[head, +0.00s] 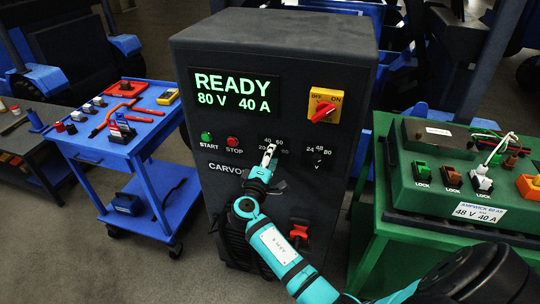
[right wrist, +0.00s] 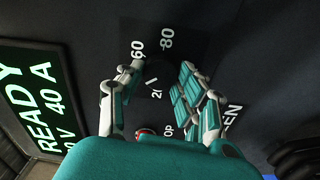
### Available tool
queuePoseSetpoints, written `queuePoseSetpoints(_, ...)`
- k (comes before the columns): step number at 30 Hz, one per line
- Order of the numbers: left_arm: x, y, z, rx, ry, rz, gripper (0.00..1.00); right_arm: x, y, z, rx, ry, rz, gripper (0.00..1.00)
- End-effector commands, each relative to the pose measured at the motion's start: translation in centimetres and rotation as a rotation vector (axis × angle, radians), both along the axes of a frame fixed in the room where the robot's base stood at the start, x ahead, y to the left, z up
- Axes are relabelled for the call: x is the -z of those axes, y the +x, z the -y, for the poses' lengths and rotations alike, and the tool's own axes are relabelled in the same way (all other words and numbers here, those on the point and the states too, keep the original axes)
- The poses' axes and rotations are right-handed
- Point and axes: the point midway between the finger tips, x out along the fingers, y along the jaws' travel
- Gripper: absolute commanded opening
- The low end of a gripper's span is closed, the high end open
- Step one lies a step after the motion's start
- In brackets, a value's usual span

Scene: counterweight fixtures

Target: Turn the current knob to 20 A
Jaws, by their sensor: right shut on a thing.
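The charger (head: 275,60) is a dark cabinet whose green display (head: 236,92) reads READY, 80 V, 40 A. The current knob is dark and mostly hidden by my right gripper in the head view. Its dial numbers 40, 60, 20 and 80 show around the gripper. My right gripper (head: 268,155) is shut on the current knob, reaching in from the lower right. In the right wrist view the gripper (right wrist: 158,88) has its fingers on both sides of the dark knob (right wrist: 157,74), with 60 and 80 readable beyond. My left gripper is not in view.
A voltage knob (head: 318,158) sits just right of the gripper. Green START (head: 206,136) and red STOP (head: 232,141) buttons are to its left. A red-yellow switch (head: 323,106) is above. A blue cart (head: 95,150) stands left, a green bench (head: 400,215) right.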

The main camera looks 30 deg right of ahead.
Motion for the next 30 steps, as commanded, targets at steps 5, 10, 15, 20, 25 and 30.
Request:
queuePoseSetpoints(5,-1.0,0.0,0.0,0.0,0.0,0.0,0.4,0.0,0.0,-0.1,0.0,-0.107,-0.13,0.03)
queuePoseSetpoints(10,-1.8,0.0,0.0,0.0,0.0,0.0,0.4,0.0,0.0,-0.1,-0.001,-0.212,-0.254,0.03)
queuePoseSetpoints(15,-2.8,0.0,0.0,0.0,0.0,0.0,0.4,0.0,-0.1,0.0,-0.001,-0.316,-0.376,0.03)
queuePoseSetpoints(20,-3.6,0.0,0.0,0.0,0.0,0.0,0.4,0.0,-0.1,0.0,-0.001,-0.407,-0.483,0.03)
queuePoseSetpoints(25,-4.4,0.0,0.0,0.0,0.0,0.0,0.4,0.0,-0.1,-0.1,-0.002,-0.488,-0.578,0.03)
queuePoseSetpoints(30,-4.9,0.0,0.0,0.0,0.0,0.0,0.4,0.2,-0.1,-0.1,-0.003,-0.548,-0.647,0.03)
